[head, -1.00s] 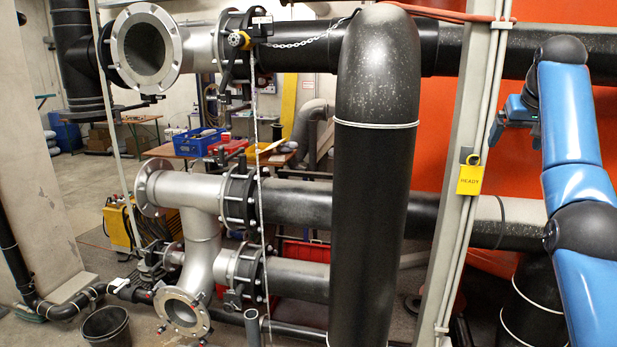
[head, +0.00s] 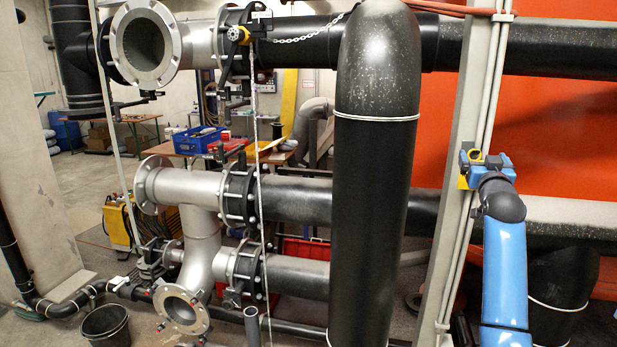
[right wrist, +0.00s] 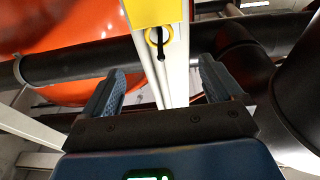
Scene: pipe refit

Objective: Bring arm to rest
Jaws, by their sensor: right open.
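My right gripper (head: 474,160) is at the pale post right of the big black vertical pipe. Its blue arm reaches up from the bottom right. In the right wrist view its two dark ribbed fingers (right wrist: 162,85) are spread apart, with nothing held between them. A yellow tag (right wrist: 158,12) hangs at the post just beyond the fingertips, with a yellow ring and a dark hook below it in that view. In the head view the gripper covers most of the tag (head: 463,182). My left gripper is not in view.
The pale post (head: 449,235) stands close to the gripper. The black vertical pipe (head: 372,210) is left of it, and a black horizontal pipe (head: 560,48) runs above. Flanged steel pipes (head: 200,235) fill the left side.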

